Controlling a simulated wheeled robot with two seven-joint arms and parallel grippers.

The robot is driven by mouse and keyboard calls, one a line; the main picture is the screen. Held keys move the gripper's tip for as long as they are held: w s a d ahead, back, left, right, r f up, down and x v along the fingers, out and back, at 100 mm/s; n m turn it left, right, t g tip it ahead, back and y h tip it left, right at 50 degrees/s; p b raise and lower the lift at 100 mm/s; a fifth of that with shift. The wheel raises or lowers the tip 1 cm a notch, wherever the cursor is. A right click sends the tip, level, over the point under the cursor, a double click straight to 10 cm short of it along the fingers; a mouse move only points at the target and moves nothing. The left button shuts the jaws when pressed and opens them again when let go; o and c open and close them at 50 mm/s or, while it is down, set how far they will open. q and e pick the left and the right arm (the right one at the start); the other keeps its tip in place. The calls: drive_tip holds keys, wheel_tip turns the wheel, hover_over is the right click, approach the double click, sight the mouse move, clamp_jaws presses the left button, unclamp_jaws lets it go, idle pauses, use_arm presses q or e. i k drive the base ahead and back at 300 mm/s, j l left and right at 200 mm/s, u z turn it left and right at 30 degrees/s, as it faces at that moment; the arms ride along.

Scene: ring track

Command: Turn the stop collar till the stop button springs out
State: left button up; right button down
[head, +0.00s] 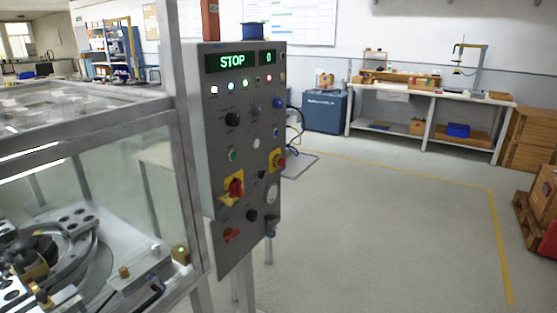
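A grey control panel (240,105) stands at the left centre, its face turned to the right. A red stop button (280,162) on a yellow plate sits at the panel's right edge, about mid-height. It is seen at an angle and is small; I cannot make out its collar, or whether the button is in or out. The display (232,61) at the top reads STOP in green, with a 0 beside it. Neither of my grippers is in view.
A red handle on a yellow plate (234,188) and a red knob (231,235) sit lower on the panel. A glass-walled machine enclosure (90,180) fills the left. The floor (390,230) right of the panel is clear. A workbench (430,92) stands behind; crates are at right.

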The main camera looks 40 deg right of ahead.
sight(274, 162)
drive_tip(key=z, duration=1.2)
